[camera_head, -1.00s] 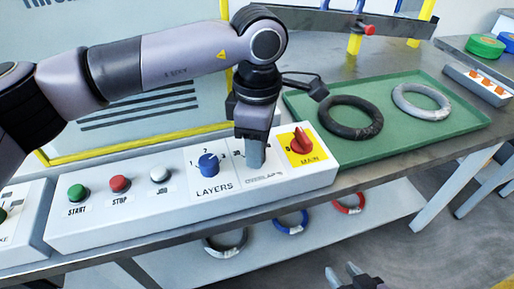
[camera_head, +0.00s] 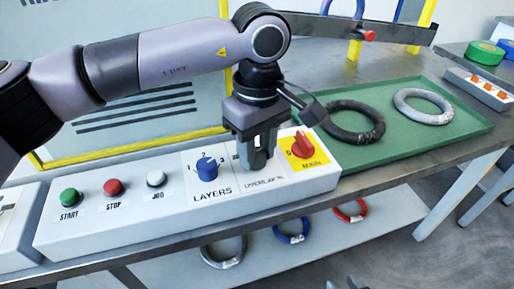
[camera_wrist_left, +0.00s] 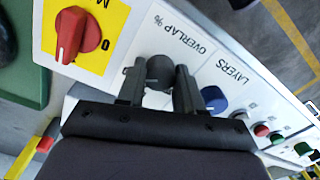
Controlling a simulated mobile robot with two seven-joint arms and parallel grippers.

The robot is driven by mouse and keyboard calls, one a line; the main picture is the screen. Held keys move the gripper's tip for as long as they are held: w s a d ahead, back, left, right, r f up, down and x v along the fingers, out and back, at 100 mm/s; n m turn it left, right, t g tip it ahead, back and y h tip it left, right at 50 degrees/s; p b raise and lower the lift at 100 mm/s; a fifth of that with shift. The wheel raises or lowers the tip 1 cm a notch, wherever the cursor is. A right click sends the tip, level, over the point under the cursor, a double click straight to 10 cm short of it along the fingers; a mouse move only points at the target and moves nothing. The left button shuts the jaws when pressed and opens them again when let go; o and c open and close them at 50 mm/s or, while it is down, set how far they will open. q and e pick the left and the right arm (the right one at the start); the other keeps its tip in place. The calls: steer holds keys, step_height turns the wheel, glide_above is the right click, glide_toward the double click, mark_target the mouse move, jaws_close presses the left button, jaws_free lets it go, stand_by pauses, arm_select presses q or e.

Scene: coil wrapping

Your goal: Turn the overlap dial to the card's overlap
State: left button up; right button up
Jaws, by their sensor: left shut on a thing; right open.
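The overlap dial (camera_wrist_left: 160,71) is a dark round knob beside the "OVERLAP %" label in the left wrist view. My left gripper (camera_wrist_left: 160,86) has a finger on each side of it and is shut on it. In the head view my left gripper (camera_head: 257,165) points down onto the panel between the layers dial and the main switch, and hides the overlap dial and most of its scale. The dial's setting cannot be read. My right gripper (camera_head: 352,284) shows only as fingertips at the bottom edge, open and apart from everything. No card is readable in view.
The blue layers dial (camera_head: 206,169) and red main switch (camera_head: 302,146) flank my left gripper closely. Green, red and white buttons (camera_head: 113,187) sit further left. A green tray (camera_head: 430,140) with two coils lies to the right. Several coils rest on the lower shelf (camera_head: 262,255).

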mark_target(258, 152)
stand_by(0.5)
arm_select(q)
steer(key=o, duration=1)
steer(key=shift+o, duration=0.2)
steer(key=shift+r, duration=0.1)
steer(key=shift+d+r+p, duration=0.1)
steer(key=shift+r+p, duration=0.25)
steer(key=shift+r, duration=3.15)
steer(key=shift+r, duration=0.15)
